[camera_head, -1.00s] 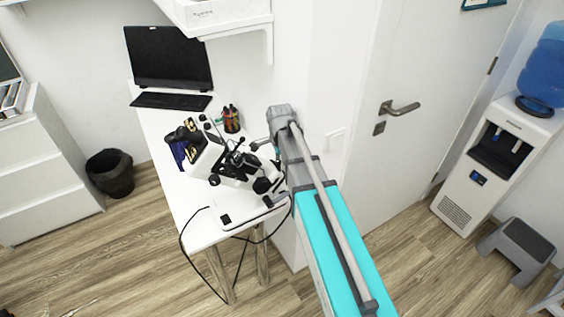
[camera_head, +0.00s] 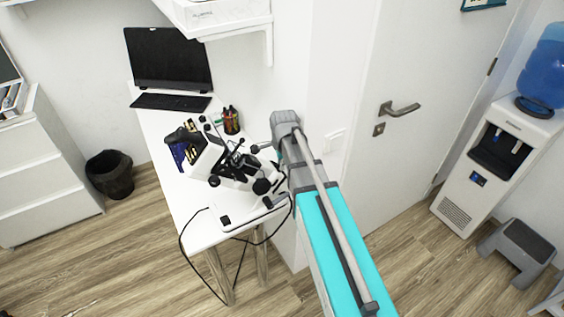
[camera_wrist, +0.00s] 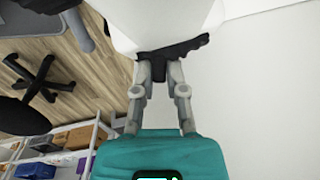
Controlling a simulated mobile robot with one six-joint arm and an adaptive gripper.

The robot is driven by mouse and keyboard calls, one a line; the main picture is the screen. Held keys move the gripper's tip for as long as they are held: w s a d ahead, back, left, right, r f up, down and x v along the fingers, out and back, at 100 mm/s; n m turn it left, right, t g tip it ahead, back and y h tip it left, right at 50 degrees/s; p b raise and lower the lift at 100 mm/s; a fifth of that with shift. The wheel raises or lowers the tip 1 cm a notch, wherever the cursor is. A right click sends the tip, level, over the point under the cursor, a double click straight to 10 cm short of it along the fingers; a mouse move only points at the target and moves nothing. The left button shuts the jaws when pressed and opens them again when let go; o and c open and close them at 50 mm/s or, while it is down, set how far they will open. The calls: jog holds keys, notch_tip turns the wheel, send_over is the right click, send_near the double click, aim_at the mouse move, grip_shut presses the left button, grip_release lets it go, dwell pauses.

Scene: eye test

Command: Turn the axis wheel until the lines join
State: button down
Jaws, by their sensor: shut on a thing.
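The white and black eye instrument (camera_head: 236,180) stands on the desk. My gripper (camera_head: 258,148) comes in from its right side, with the arm reaching up from the lower right. In the wrist view my gripper (camera_wrist: 159,68) is shut on a small black part, which I take for the axis wheel (camera_wrist: 158,72). A dark bar joins it and runs right, just below the instrument's white body (camera_wrist: 160,18). My fingers hide part of the wheel. The lines do not show in either view, so I cannot tell whether they meet.
A wall shelf (camera_head: 225,22) hangs above. Black cables hang off the desk's front. A white door (camera_head: 430,70) stands right of my arm.

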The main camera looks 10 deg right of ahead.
jog(key=shift+s, duration=0.25)
jog(key=c, duration=0.6)
grip_release()
jog(key=shift+c, duration=0.2)
notch_tip(320, 180, up, 9)
jog(key=p, duration=0.9)
jog(key=shift+r+p, duration=0.5)
jog(key=shift+p, duration=0.05)
jog(key=shift+f, duration=0.1)
